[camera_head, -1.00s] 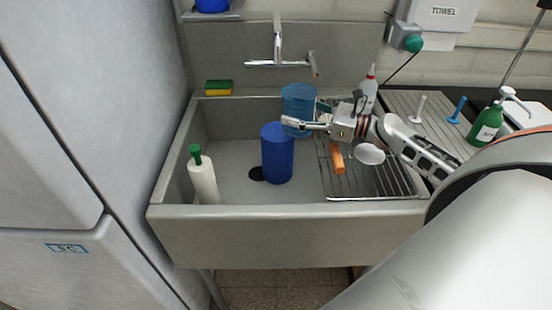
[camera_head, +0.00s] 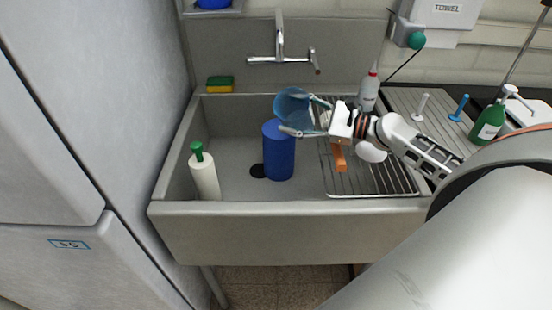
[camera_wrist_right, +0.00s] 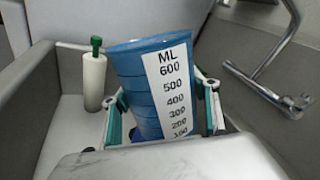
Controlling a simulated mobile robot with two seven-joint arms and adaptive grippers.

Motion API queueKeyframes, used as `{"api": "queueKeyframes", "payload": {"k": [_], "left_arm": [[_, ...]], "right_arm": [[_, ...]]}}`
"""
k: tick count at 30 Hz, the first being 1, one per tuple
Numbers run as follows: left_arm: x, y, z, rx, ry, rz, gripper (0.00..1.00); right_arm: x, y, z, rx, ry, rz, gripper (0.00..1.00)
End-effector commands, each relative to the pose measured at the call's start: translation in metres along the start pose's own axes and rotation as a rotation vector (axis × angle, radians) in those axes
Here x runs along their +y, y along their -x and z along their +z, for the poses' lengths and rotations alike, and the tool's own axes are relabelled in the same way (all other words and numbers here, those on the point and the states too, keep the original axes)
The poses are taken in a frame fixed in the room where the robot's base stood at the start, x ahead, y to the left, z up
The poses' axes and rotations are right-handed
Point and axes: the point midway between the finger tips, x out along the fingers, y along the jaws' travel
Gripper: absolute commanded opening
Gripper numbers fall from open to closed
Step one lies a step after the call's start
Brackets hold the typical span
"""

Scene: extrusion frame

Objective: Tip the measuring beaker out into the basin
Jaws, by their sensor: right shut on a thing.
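The measuring beaker (camera_head: 291,106) is translucent blue and is held tilted above the basin (camera_head: 225,150), near the tall blue cylinder. In the right wrist view the beaker (camera_wrist_right: 136,88) shows a white ML scale, with its wide rim at the top. I cannot see inside it, and no liquid stream shows. My right gripper (camera_head: 304,115) is shut around the beaker's sides; its green-edged fingers flank the beaker in the wrist view. My left gripper is not in view.
The blue cylinder (camera_head: 278,152) stands in the basin beside the dark drain (camera_head: 257,171). A white bottle with a green cap (camera_head: 204,174) stands at the left. A wire rack (camera_head: 375,183) with an orange thing (camera_head: 339,157) covers the right side. The faucet (camera_head: 280,58) is behind.

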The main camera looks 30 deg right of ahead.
Motion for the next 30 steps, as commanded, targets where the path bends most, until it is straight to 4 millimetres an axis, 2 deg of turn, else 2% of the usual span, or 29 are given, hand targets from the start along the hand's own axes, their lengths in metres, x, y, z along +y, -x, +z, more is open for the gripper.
{"api": "queueKeyframes", "payload": {"k": [15,30], "left_arm": [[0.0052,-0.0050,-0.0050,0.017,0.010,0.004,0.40],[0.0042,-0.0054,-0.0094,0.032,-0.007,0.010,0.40]], "right_arm": [[0.0116,-0.0016,0.0001,0.032,0.250,0.002,0.28],[0.0113,-0.0016,-0.0007,0.041,0.314,0.002,0.28]]}}
